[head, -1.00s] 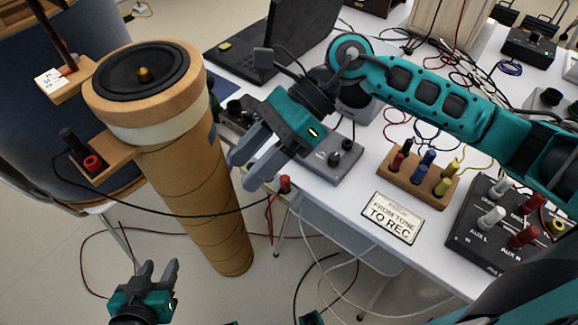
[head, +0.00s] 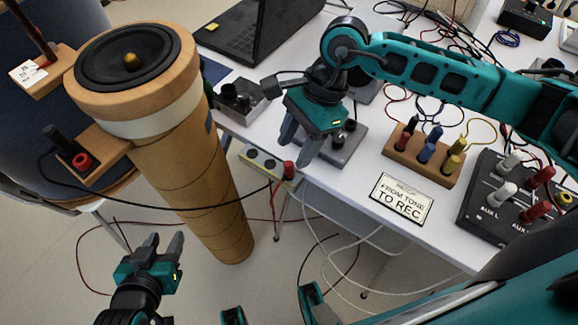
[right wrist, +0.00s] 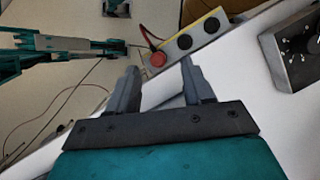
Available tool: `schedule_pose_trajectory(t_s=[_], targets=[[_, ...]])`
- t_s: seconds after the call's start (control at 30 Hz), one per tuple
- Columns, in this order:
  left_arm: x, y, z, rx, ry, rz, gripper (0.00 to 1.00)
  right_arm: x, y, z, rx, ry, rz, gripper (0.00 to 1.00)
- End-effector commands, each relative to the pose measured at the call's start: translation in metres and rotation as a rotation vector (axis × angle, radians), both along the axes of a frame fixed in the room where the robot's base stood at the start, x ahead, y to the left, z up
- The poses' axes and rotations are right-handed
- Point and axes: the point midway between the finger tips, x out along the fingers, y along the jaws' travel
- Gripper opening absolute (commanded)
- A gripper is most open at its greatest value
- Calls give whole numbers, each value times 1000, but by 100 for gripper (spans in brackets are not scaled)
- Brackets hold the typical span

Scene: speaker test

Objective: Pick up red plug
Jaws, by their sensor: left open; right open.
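A red plug (head: 289,170) stands upright at the right end of a small yellow-edged terminal box (head: 262,163), by the table's front left edge. My right gripper (head: 297,150) is open and empty above and close to the plug, fingers pointing down. In the right wrist view, the red plug (right wrist: 157,60) shows beyond the gap between the open fingertips (right wrist: 159,70), with a red lead running from it. My left gripper (head: 163,243) is open and empty, low in front of the speaker column.
A tall cardboard speaker column (head: 190,190) stands left, its black lead crossing towards the terminal box. The white table holds a laptop (head: 262,35), a wooden plug block (head: 425,165), a label sign (head: 402,199) and a black AUX panel (head: 490,215). Cables hang below.

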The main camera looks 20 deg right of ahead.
Motion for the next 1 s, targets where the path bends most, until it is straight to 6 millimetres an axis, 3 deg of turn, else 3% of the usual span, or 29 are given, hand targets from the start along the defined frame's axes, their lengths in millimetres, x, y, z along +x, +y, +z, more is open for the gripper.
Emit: schedule_pose_trajectory(t_s=[0.3,0.63,1.0], targets=[[1,-1,0,-4,-2,1,43,-8,16,-41,0,3,-1,50],[2,-1,1,-4,-5,1,43,-9,18,-46,1,1,-1,49],[2,-1,2,-3,-5,1,43,-9,18,-46,1,1,-1,14]])
